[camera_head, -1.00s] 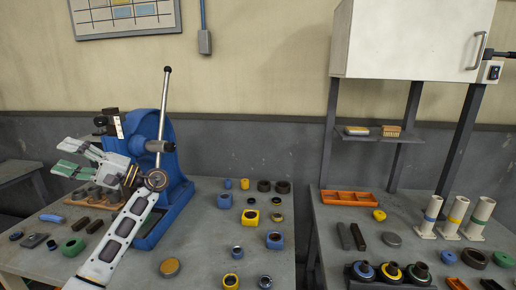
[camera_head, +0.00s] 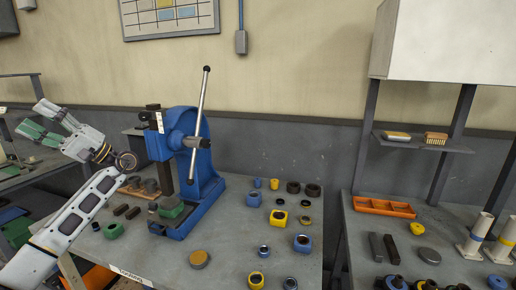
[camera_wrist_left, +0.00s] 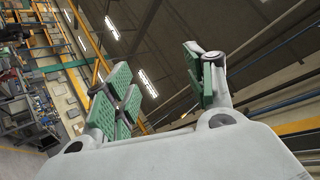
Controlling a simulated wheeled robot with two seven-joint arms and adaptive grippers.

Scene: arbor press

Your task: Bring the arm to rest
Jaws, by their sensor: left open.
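My left arm comes in from the lower left in the head view. Its left gripper (camera_head: 42,124) is raised at the left, left of the blue arbor press (camera_head: 198,172) and apart from it. The green-padded fingers are spread with nothing between them. In the left wrist view the gripper (camera_wrist_left: 160,85) is also open and empty, with ceiling lights and a far floor behind it. The press lever (camera_head: 199,120) stands nearly upright, leaning slightly right. A green part (camera_head: 171,207) sits at the press base. My right gripper is not in view.
Several blue, yellow and black parts (camera_head: 278,218) stand right of the press on the grey table. An orange tray (camera_head: 384,207) and white posts (camera_head: 476,236) are on the right bench. Another bench (camera_head: 20,178) lies behind my left arm.

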